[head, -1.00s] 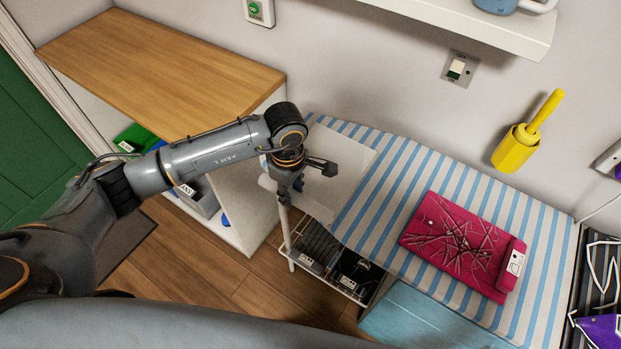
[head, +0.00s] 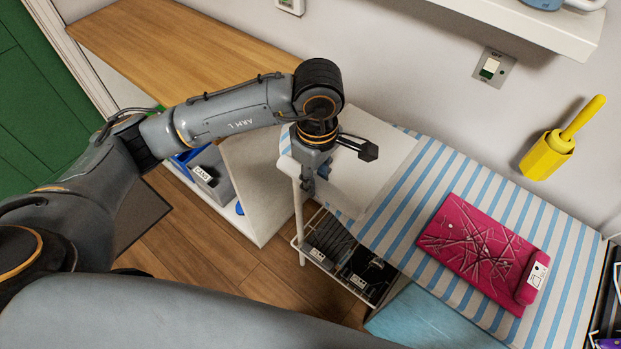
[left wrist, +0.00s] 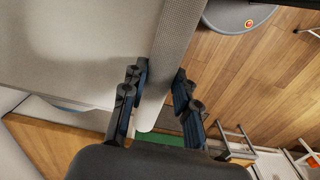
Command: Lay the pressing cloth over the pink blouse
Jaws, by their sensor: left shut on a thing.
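The pink blouse (head: 475,250) lies folded on the striped ironing board (head: 585,260) in the head view, with creases across it and a white tag at its right end. The pale, plain pressing cloth (head: 388,158) is at the board's left end, apart from the blouse. My left gripper (head: 328,168) is shut on the cloth's near-left edge. In the left wrist view, a strip of the cloth (left wrist: 160,85) passes between the fingers and the rest spreads to the upper left. I cannot tell how much of it touches the board. My right gripper is not in view.
A wooden counter (head: 200,50) is at the upper left. A white shelf (head: 530,25) and a yellow holder (head: 546,155) are on the wall beyond the board. A wire rack (head: 345,260) with dark items sits below the board. Striped cover lies bare around the blouse.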

